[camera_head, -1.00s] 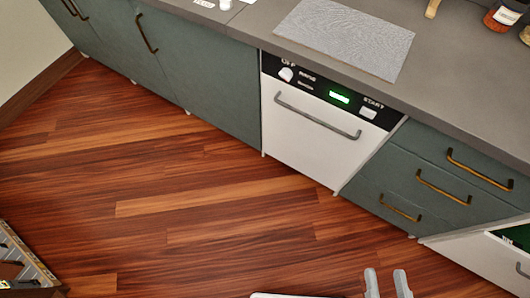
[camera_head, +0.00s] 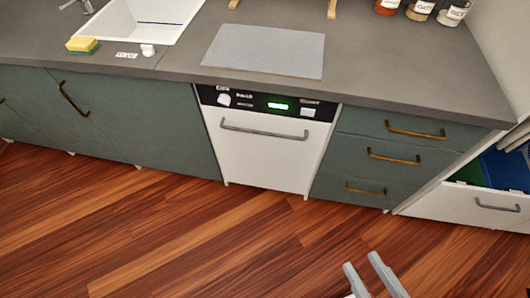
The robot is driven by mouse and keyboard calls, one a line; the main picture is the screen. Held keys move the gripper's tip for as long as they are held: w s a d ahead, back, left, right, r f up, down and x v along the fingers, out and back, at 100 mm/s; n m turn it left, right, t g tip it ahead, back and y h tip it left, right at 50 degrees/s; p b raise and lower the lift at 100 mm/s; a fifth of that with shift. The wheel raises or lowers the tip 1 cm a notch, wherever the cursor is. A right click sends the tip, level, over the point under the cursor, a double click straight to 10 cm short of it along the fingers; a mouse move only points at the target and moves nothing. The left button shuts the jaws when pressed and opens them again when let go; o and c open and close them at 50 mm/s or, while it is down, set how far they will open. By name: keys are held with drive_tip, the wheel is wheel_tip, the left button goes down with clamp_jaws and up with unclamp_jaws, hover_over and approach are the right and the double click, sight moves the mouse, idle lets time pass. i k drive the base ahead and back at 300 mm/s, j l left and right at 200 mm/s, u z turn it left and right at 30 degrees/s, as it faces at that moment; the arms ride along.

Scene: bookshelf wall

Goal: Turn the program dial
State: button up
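The program dial (camera_head: 224,99) is a small white knob at the left end of the black control panel (camera_head: 258,104). The panel runs along the top of a white dishwasher (camera_head: 262,155) set under the counter. A green lit display (camera_head: 278,106) is in the middle of the panel, and a pale start button (camera_head: 308,112) is at its right. My gripper (camera_head: 360,271) shows at the bottom edge, over the floor, well apart from the dishwasher. Its two grey fingers are spread with a gap and nothing between them.
A grey bar handle (camera_head: 264,133) sticks out below the panel. Green drawers (camera_head: 370,155) with brass handles are at right, then a white drawer (camera_head: 470,205). A grey mat (camera_head: 265,51) lies on the counter. The wooden floor (camera_head: 220,240) before the dishwasher is clear.

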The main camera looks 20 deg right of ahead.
sight(224, 99)
drive_tip(key=i+j+u, duration=0.1)
drive_tip(key=i+u, duration=0.35)
drive_tip(key=u, duration=0.3)
